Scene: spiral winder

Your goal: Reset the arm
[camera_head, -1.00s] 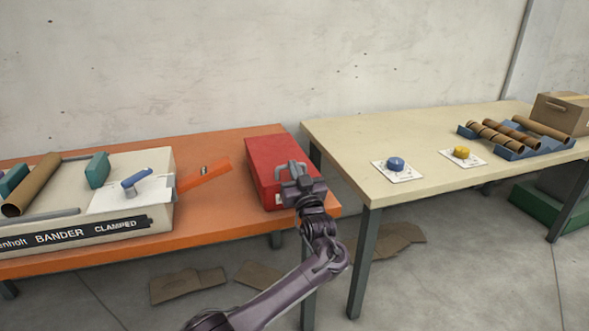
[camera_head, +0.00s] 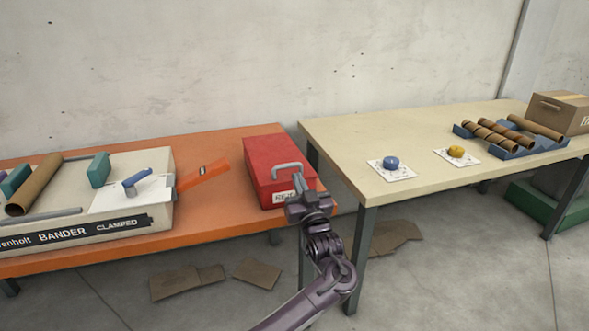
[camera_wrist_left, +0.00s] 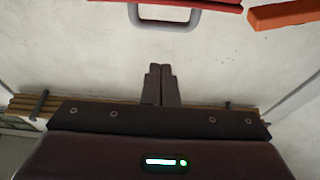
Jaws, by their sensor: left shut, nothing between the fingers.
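My left gripper (camera_head: 297,205) is in front of the red box (camera_head: 272,165) in the head view, near its lower right corner. Its fingers are closed together with nothing between them. In the left wrist view the closed fingers (camera_wrist_left: 161,85) point up toward the box's grey handle (camera_wrist_left: 165,18), with a gap between. The box stands at the right end of the orange table (camera_head: 225,205). Part of a label on its front is hidden by the gripper. My right gripper is not in view.
A bander machine (camera_head: 85,210) marked CLAMPED, with a blue lever (camera_head: 136,178) and an orange arm (camera_head: 203,176), is on the left. The beige table (camera_head: 420,145) holds a blue knob (camera_head: 391,163), a yellow knob (camera_head: 456,152), a tube rack (camera_head: 520,150) and a cardboard box (camera_head: 562,110).

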